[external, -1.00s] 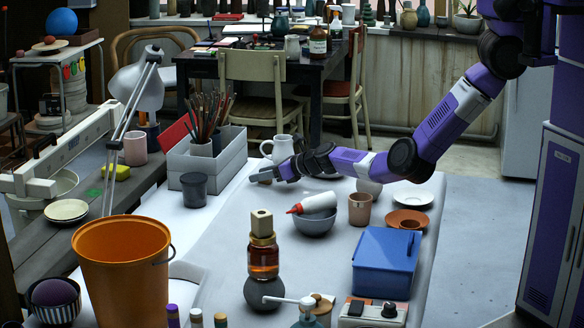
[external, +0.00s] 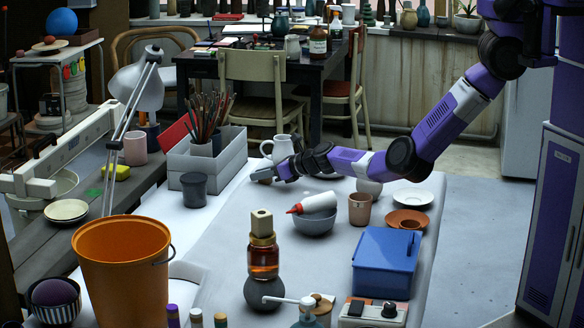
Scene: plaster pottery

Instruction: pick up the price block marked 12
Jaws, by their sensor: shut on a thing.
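My gripper (external: 270,176) is low over the far part of the light grey table (external: 215,240), just in front of the white jug (external: 282,148). It is shut on a small greyish block (external: 262,177) at its tip. The block is tiny in this view and partly hidden by the fingers, and no number can be read on it. I cannot tell whether its underside touches the table.
A grey divided caddy (external: 225,160) with brushes stands left of my gripper. A grey bowl (external: 314,222) holding a red-tipped white bottle (external: 318,202) is nearer the camera, with a pinkish cup (external: 360,210) to its right. An amber bottle (external: 263,260) stands in front.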

